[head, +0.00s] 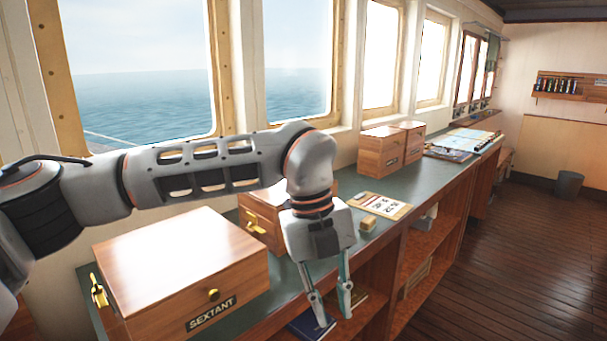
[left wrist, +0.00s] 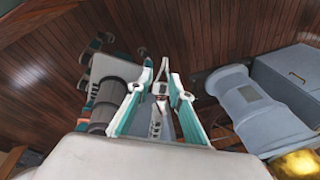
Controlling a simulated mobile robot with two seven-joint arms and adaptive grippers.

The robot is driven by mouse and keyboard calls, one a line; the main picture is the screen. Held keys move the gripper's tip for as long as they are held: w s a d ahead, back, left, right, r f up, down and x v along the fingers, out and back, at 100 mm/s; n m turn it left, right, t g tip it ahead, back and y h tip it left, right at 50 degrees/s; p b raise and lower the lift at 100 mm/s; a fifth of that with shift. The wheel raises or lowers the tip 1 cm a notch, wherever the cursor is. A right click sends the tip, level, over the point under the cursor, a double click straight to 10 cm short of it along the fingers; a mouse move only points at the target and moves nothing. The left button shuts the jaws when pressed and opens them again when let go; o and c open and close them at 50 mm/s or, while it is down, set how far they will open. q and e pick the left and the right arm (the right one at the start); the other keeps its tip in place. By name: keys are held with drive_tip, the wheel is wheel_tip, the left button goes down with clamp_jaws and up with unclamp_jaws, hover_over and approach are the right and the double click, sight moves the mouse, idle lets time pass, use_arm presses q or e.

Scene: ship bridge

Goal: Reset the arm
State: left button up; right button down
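My left arm reaches in from the left in the head view, across and above the counter. Its left gripper (head: 334,314) points down in front of the counter's front edge, over the open shelves. The two fingers stand apart, and I see nothing held between them. In the left wrist view the same gripper (left wrist: 158,90) shows two teal and white fingers spread apart, with the wooden floor beyond.
A wooden sextant box (head: 180,262) stands on the green counter (head: 347,187) near the arm. A smaller wooden box (head: 262,215) is partly hidden behind the gripper. Another wooden box (head: 383,152) and a card board (head: 380,205) lie farther along.

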use_arm(q)
drive_tip(key=s+d+f+m+g+h, duration=0.25)
drive_tip(key=s+d+g+h, duration=0.4)
drive_tip(key=s+d, duration=0.45)
drive_tip(key=s+d+r+g+h, duration=0.1)
drive_tip(key=d+r+h, duration=0.3)
drive_tip(key=r+h, duration=0.3)
drive_tip(key=w+a+f+n+t+h, duration=0.2)
drive_tip(key=w+a+n+t+h, duration=0.55)
drive_tip(key=w+n+t, duration=0.55)
drive_tip(key=w+a+f+n+t+y, duration=0.3)
drive_tip(key=a+f+n+t+y, duration=0.85)
drive_tip(key=f, duration=0.45)
drive_tip(key=s+a+f+n+y, duration=0.2)
drive_tip(key=a+f+n, duration=0.1)
drive_tip(key=a+f, duration=0.3)
drive_tip(key=s+a+f+n+y, duration=0.2)
drive_tip(key=a+f+y, duration=0.15)
drive_tip(key=f, duration=0.45)
drive_tip(key=s+a+f+n+g+y, duration=0.1)
drive_tip(key=s+a+f+g+y, duration=0.2)
drive_tip(key=s+a+f, duration=0.8)
drive_tip(key=s+f+g, duration=0.2)
drive_tip(key=s+f, duration=0.1)
drive_tip(key=f, duration=0.1)
drive_tip(key=shift+s+a+f+n+y, duration=0.2)
drive_tip(key=shift+n+y, duration=0.1)
drive_tip(key=shift+n, duration=0.1)
